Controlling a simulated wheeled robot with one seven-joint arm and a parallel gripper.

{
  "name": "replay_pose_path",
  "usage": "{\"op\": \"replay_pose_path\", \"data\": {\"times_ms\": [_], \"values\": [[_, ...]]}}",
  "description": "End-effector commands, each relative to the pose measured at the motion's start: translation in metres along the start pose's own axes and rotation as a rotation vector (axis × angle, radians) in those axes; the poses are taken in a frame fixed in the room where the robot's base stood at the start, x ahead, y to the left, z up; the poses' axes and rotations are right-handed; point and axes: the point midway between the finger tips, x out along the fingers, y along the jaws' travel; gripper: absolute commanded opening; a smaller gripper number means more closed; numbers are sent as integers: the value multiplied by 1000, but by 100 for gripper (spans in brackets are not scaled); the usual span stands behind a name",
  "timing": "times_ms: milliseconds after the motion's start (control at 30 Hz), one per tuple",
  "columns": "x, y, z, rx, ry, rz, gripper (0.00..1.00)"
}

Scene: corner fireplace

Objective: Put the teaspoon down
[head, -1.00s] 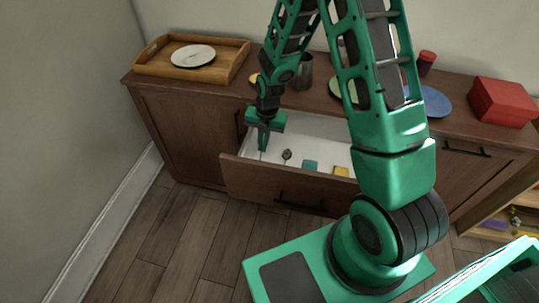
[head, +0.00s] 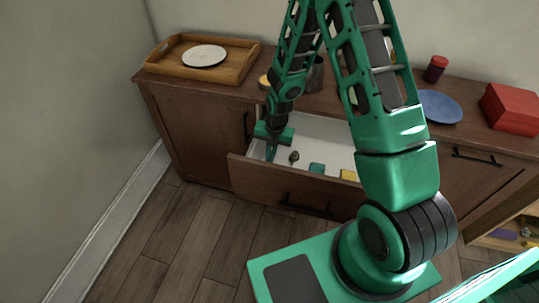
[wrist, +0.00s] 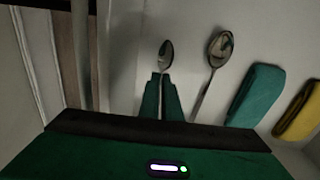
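The teaspoon (wrist: 166,54) is a small metal spoon seen in the wrist view, its bowl pointing away past my fingertips. My gripper (wrist: 161,80) is closed around its handle, with a finger on each side. In the head view my gripper (head: 271,152) points down inside the left part of the open drawer (head: 330,136). The teaspoon cannot be made out there. In the wrist view it is low over the pale drawer floor; I cannot tell whether it touches it.
A larger spoon (wrist: 218,50) lies just right of the teaspoon, also seen in the head view (head: 293,157). Further right are a teal item (wrist: 254,95) and a yellow item (wrist: 298,110). A wooden tray (head: 168,66) with a white plate (head: 204,55) stands on the cabinet top.

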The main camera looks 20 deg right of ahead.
Motion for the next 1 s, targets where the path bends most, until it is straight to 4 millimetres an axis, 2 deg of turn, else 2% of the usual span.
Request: {"op": "replay_pose_path", "data": {"times_ms": [367, 400, 433, 467, 767, 867, 1000], "values": [[7, 0, 0, 0, 0, 0, 0], [7, 0, 0, 0, 0, 0, 13], [7, 0, 0, 0, 0, 0, 20], [7, 0, 0, 0, 0, 0, 22], [6, 0, 0, -1, -1, 0, 22], [0, 0, 0, 0, -2, 1, 22], [-17, 2, 1, -1, -3, 2, 22]]}}
